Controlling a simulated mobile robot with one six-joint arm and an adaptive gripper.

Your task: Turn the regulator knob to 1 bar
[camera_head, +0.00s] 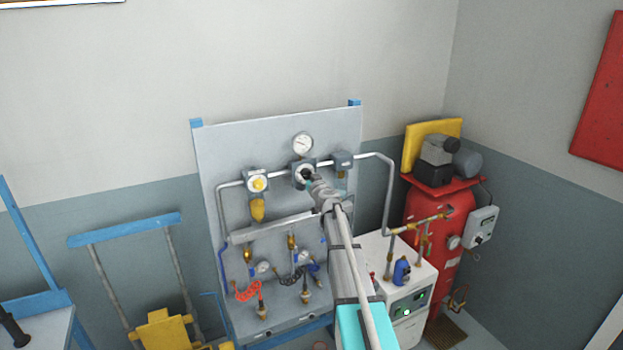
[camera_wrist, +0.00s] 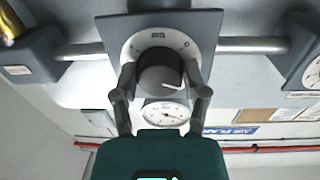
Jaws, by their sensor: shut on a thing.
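The regulator knob (camera_wrist: 160,72) is a dark round knob with a white pointer line, set on a pale dial with marks on a grey block. In the wrist view my gripper (camera_wrist: 160,84) has one finger on each side of the knob and is shut on it. The pointer line points toward the lower right in that view; the dial's numbers are too small to read surely. A round white gauge (camera_wrist: 166,114) shows below the knob there. In the head view the gauge (camera_head: 303,144) sits above the regulator block (camera_head: 300,174), and my gripper (camera_head: 309,179) partly hides the knob.
A red tank (camera_head: 455,215) and white cabinet (camera_head: 410,285) stand to the right. A blue-handled cart (camera_head: 125,230) stands at left.

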